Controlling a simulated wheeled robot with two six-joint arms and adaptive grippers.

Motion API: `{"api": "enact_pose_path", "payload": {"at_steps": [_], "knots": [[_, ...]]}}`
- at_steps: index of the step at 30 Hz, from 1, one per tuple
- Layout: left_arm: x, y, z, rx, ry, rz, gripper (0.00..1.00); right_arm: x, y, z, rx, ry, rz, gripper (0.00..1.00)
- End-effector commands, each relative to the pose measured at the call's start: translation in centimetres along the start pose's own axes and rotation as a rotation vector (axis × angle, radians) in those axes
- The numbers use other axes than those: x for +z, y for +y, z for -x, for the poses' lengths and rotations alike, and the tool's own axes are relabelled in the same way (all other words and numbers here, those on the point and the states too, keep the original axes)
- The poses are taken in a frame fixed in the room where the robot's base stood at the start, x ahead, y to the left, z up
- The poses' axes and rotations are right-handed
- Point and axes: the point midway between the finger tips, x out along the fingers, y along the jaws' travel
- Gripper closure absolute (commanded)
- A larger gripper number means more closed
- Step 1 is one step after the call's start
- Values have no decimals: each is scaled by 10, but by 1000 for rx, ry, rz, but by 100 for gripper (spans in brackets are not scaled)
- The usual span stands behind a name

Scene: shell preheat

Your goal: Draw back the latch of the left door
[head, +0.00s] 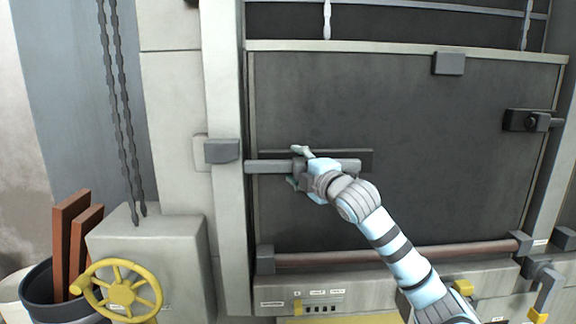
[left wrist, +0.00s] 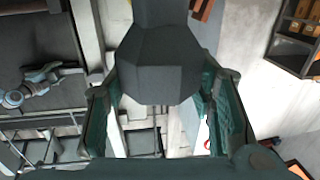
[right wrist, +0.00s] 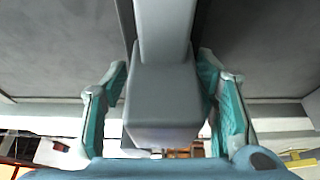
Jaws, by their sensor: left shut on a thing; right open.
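A dark grey door panel (head: 440,150) carries a light grey latch bar (head: 268,167) on its left half. The bar lies level in front of a dark backing strip (head: 368,158). Its left end is near a grey block (head: 222,151) on the left post. My right gripper (head: 300,170) is at the bar's handle. In the right wrist view its fingers (right wrist: 163,75) stand open on either side of a grey block-shaped handle (right wrist: 160,110), with gaps. My left gripper (left wrist: 160,100) is outside the head view. In its wrist view it is shut on a dark faceted block (left wrist: 158,65).
A second dark latch (head: 526,120) sits at the door's right edge. A reddish-brown bar (head: 390,256) runs along the bottom. A yellow handwheel (head: 121,291), hanging chains (head: 120,100) and a dark bucket (head: 40,285) with reddish-brown slabs stand at the left.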

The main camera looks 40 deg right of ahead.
Motion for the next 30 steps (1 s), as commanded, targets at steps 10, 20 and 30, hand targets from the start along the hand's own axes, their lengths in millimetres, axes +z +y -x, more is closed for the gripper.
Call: {"api": "enact_pose_path", "payload": {"at_steps": [10, 20, 30], "knots": [[-1, 1, -1, 3, 3, 1, 100, 4, 76, 1, 9, -1, -6, 47], [-1, 1, -1, 3, 3, 0, 100, 5, 97, 1, -2, -3, -1, 47], [1, -1, 0, 4, 2, 0, 100, 5, 96, 4, -1, -3, 0, 47]]}}
